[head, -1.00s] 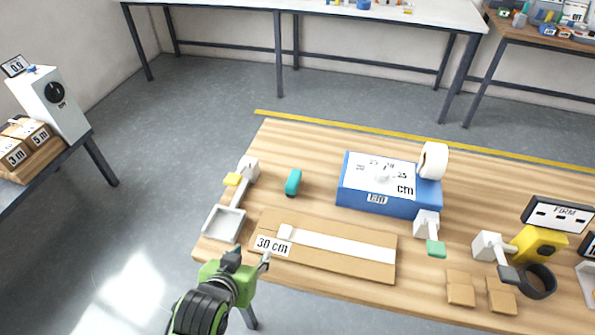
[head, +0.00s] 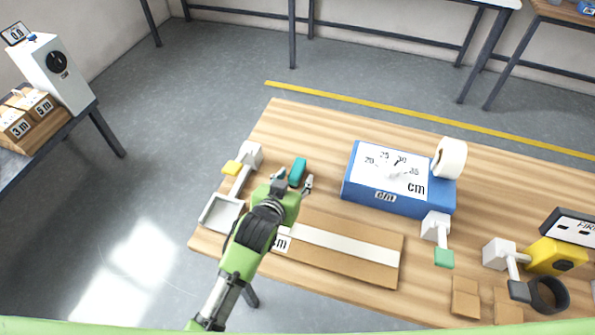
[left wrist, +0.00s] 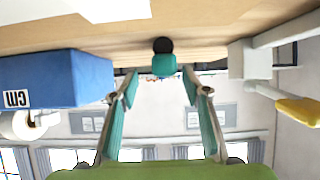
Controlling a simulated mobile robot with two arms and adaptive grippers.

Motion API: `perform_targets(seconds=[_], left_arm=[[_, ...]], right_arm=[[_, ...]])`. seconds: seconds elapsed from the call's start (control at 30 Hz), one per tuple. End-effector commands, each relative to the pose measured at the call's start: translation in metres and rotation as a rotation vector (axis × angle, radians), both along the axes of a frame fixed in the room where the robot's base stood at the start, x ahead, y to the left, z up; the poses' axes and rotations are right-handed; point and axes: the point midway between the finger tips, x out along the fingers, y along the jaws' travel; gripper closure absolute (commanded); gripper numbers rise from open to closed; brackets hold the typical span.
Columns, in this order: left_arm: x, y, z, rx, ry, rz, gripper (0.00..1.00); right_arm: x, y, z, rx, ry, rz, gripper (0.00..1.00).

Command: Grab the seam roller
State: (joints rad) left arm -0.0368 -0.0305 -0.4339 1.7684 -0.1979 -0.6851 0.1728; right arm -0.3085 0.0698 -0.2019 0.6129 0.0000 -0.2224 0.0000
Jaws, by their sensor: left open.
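A small teal piece (head: 297,172), which I take for the seam roller, lies on the wooden table left of the blue box. In the left wrist view, the teal piece (left wrist: 164,66) shows with a dark round end, just beyond and between the fingertips. My left gripper (head: 293,184) is open, with its fingertips on the near side of the teal piece. The fingers (left wrist: 160,88) also show spread and empty in the left wrist view. I cannot tell whether a finger touches the piece. My right gripper is not in view.
A brown board with a white strip (head: 345,243) lies under and right of my left arm. A white stand with a yellow tab (head: 233,167) and a square tray (head: 220,213) are on the left. A blue box (head: 385,200) with a white roll (head: 449,158) stands right.

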Motion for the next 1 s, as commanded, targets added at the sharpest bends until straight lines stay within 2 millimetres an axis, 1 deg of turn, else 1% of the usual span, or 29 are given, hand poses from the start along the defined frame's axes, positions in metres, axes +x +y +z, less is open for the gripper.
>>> perform_targets(seconds=[0.03, 0.1, 0.2, 0.37, 0.5, 0.63, 0.87, 0.97, 1.0], left_arm=[[0.002, -0.001, -0.001, 0.0, 0.0, 0.0, 0.57], [0.004, -0.001, -0.001, 0.0, -0.001, 0.0, 0.57], [0.012, -0.001, -0.004, 0.002, 0.001, 0.0, 0.57], [0.031, -0.003, -0.012, 0.001, 0.0, 0.0, 0.57], [0.043, -0.007, -0.021, -0.001, 0.001, 0.0, 0.57], [0.048, -0.008, -0.024, 0.0, 0.0, 0.0, 0.57], [0.048, -0.009, -0.025, 0.0, -0.001, 0.0, 0.57], [0.048, -0.008, -0.025, 0.0, 0.0, 0.0, 0.8], [0.048, -0.008, -0.025, 0.0, 0.0, 0.0, 0.91]], right_arm=[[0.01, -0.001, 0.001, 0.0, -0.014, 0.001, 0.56], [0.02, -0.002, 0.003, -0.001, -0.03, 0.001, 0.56], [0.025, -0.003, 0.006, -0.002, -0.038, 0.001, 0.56], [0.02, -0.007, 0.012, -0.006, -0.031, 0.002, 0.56], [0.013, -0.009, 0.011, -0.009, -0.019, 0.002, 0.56], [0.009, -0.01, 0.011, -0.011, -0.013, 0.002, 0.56], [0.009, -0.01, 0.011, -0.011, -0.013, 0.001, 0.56], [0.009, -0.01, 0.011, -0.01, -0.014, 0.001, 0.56], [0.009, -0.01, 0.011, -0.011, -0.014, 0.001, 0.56]])
